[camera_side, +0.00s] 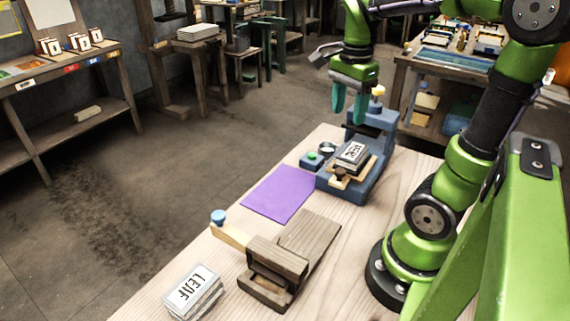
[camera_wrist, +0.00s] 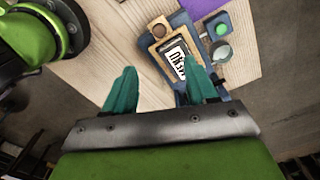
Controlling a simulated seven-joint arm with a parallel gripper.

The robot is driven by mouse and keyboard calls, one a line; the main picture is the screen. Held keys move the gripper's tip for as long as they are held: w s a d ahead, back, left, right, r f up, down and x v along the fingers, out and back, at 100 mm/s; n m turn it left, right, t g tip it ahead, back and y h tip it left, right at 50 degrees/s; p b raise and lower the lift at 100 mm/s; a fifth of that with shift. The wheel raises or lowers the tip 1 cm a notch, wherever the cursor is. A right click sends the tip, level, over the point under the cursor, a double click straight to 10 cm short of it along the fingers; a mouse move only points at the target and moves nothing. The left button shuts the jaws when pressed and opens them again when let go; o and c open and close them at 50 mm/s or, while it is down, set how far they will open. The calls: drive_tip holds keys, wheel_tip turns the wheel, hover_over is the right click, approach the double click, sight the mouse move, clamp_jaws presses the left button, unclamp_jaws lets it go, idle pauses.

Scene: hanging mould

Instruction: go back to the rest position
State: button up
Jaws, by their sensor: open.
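My gripper (camera_side: 350,100) hangs above the blue press (camera_side: 372,182) at the far end of the wooden table (camera_side: 330,265). Its teal fingers are apart with nothing between them, and they also show in the wrist view (camera_wrist: 160,90). A labelled block (camera_side: 352,153) sits on a wooden holder (camera_side: 340,181) in the press, below the fingers. The same block shows in the wrist view (camera_wrist: 176,58), partly behind one finger.
A purple sheet (camera_side: 280,193) lies left of the press, near a small box with a green button (camera_side: 313,159). A wooden device (camera_side: 275,275) with a blue-knobbed lever and a stack labelled LEAF (camera_side: 192,291) stand at the near end. Shelves and benches are behind.

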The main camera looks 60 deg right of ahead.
drive_tip(key=shift+r, duration=0.4)
